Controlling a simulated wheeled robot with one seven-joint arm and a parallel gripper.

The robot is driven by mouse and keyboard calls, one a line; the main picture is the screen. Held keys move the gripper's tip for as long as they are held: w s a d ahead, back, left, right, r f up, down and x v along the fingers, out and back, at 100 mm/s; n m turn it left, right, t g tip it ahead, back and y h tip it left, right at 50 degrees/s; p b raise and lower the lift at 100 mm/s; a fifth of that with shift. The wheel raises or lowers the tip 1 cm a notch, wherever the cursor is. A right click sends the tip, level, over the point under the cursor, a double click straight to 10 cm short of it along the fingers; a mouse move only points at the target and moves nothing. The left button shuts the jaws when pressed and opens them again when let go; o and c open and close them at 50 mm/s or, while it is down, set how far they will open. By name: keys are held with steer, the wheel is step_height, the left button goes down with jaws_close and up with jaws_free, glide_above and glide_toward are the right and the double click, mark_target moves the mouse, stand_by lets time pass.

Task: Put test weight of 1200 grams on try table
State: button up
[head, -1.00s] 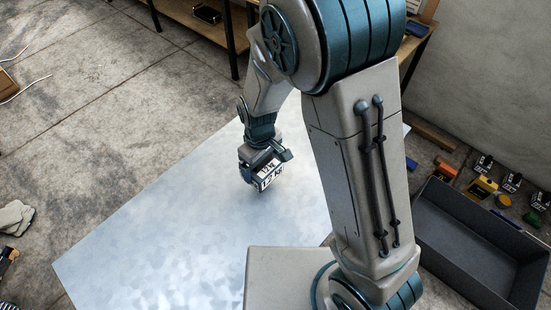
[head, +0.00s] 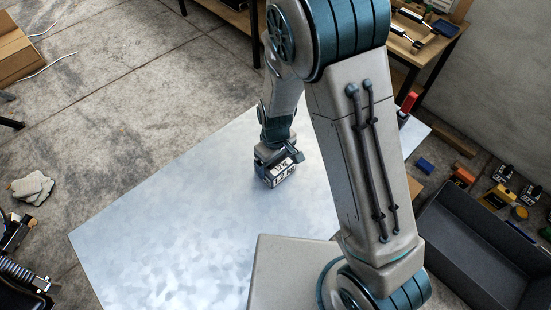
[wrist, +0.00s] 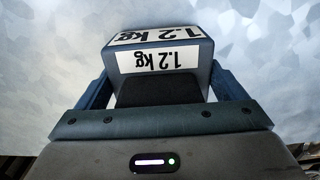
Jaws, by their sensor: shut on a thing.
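The test weight (head: 281,176) is a dark blue-grey block with white labels reading "1.2 kg". My gripper (head: 276,160) is shut on it over the large pale metallic tabletop (head: 160,235). In the wrist view the weight (wrist: 160,55) sits between the two blue fingers of my gripper (wrist: 162,88), with its labelled faces showing. I cannot tell whether its underside touches the metallic surface.
A dark open tray (head: 470,245) lies at the right, with several small blocks and coloured items beside it. A wooden bench (head: 428,38) with tools stands at the back right. Gloves (head: 33,187) and a cardboard box (head: 18,50) lie on the floor at the left.

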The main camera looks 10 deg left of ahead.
steer(key=o, duration=1.6)
steer(key=shift+o, duration=0.2)
step_height(320, 180, up, 12)
steer(key=shift+r+p, duration=0.1)
steer(key=shift+p, duration=0.25)
steer(key=s+d+r+m+t, duration=0.1)
steer(key=s+d+r+m, duration=0.2)
steer(key=d, duration=0.4)
steer(key=s+d+r+m+t, duration=0.1)
steer(key=s+d+r+m, duration=0.2)
steer(key=d+r, duration=0.3)
steer(key=s+d+r+m+t, duration=0.1)
steer(key=s+d+r+m, duration=0.3)
steer(key=d, duration=0.3)
steer(key=shift+d+r, duration=0.25)
steer(key=shift+d, duration=0.1)
